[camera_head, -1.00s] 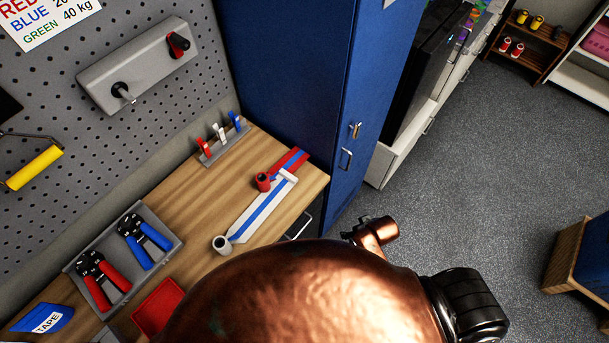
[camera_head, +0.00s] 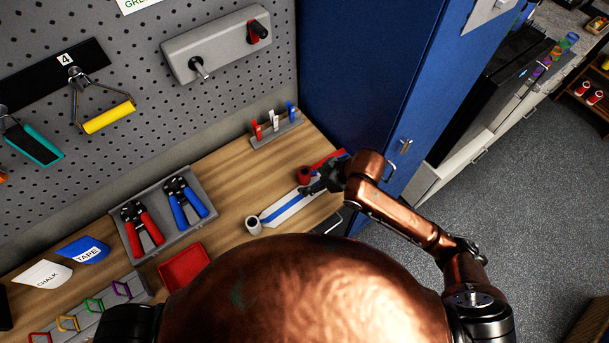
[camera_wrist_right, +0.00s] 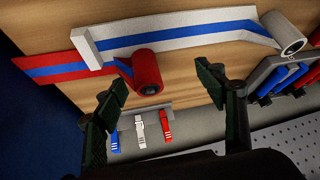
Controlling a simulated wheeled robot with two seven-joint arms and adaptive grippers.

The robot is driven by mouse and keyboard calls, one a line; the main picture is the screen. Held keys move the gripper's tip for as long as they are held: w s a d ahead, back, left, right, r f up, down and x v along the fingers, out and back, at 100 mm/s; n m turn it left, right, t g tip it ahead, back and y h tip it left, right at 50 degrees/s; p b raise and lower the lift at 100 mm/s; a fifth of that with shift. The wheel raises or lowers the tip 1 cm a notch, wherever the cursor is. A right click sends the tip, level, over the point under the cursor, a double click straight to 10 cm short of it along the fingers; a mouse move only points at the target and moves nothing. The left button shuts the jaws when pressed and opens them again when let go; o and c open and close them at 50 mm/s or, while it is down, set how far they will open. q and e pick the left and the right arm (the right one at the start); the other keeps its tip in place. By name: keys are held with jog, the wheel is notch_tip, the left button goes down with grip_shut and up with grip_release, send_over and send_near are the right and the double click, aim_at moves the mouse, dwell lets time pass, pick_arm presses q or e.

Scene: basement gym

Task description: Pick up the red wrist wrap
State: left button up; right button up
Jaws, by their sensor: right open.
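The red wrist wrap (camera_head: 304,174) lies on the wooden bench near its right end, partly rolled, with a red and blue tail; the right wrist view shows its roll (camera_wrist_right: 147,72) and flat tail (camera_wrist_right: 45,70). A white wrist wrap (camera_head: 286,209) with a blue stripe lies beside it; it also shows in the wrist view (camera_wrist_right: 190,32). My right gripper (camera_head: 313,187) is over the wraps, hiding part of both. In the wrist view its open fingers (camera_wrist_right: 165,82) stand left and right of the red roll's lower side, with nothing between them gripped. My left gripper is out of view.
A rack with three clips (camera_head: 275,127) stands behind the wraps against the pegboard. A blue cabinet (camera_head: 365,80) rises close to the bench's right end. A grey tray (camera_head: 150,190) with hand grips and a red tray (camera_head: 184,267) are further left.

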aim_at(304, 172)
jog(key=shift+w+a+r+n+g+h, duration=0.15)
jog(key=shift+w+a+r+n+h, duration=0.15)
jog(key=shift+w+r, duration=0.3)
jog(key=shift+w+a+r+n+g+h, duration=0.15)
jog(key=shift+w+r+n+h, duration=0.2)
jog(key=shift+w+r, duration=0.2)
jog(key=shift+h, duration=0.35)
jog(key=x, duration=0.3)
jog(key=w+x, duration=0.1)
jog(key=x, duration=0.3)
jog(key=shift+w, duration=0.1)
jog(key=shift+r, duration=0.1)
jog(key=c, duration=1.2)
jog(key=shift+c, duration=0.2)
